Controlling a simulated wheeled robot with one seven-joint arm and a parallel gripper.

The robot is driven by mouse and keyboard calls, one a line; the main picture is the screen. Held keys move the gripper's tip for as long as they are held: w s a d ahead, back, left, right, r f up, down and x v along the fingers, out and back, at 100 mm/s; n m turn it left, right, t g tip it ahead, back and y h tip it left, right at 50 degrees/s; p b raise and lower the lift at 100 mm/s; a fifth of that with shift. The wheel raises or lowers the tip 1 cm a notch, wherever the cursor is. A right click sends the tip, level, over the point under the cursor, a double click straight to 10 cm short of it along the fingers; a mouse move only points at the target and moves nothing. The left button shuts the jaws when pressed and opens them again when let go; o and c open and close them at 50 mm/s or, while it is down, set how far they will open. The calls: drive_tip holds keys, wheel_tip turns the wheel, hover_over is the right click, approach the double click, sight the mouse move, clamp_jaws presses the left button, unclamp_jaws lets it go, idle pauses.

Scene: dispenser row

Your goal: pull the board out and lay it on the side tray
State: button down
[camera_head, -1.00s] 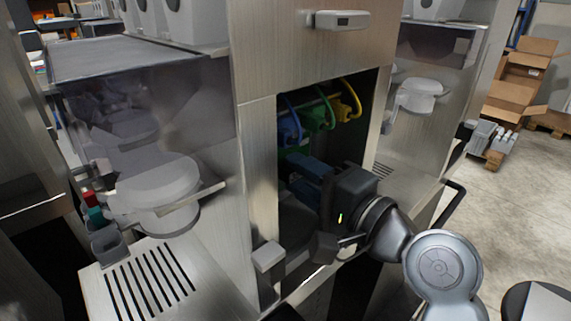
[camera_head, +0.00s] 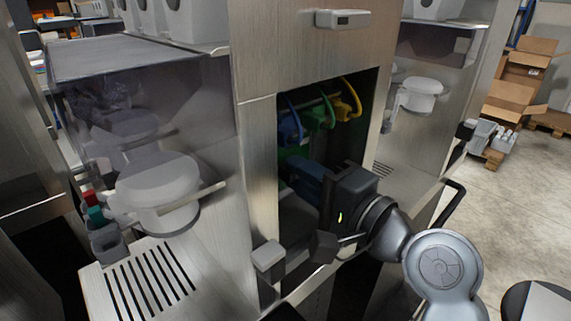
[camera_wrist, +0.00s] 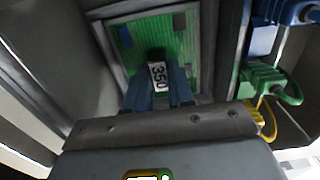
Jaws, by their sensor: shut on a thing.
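The green board (camera_wrist: 186,40) sits upright inside the open bay, facing my wrist camera. It carries dark components and a tab labelled 350 (camera_wrist: 159,75). My gripper (camera_wrist: 159,92) has its two blue fingers closed on either side of this tab. In the head view my gripper (camera_head: 300,168) reaches into the bay, and its body hides most of the board. The side tray could be the slotted metal ledge (camera_head: 92,282) at lower left, but I cannot tell for sure.
Blue (camera_head: 290,128), green (camera_head: 315,117) and yellow (camera_head: 349,100) cables with plugs hang at the top of the bay, close to the board's right side in the wrist view. Metal bay walls stand close on both sides. A grey block (camera_head: 268,255) stands at the bay's lower left.

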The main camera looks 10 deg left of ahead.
drive_tip(key=shift+v, duration=1.05)
idle(0.8)
drive_tip(key=shift+p+v, duration=0.45)
drive_tip(key=shift+v, duration=1)
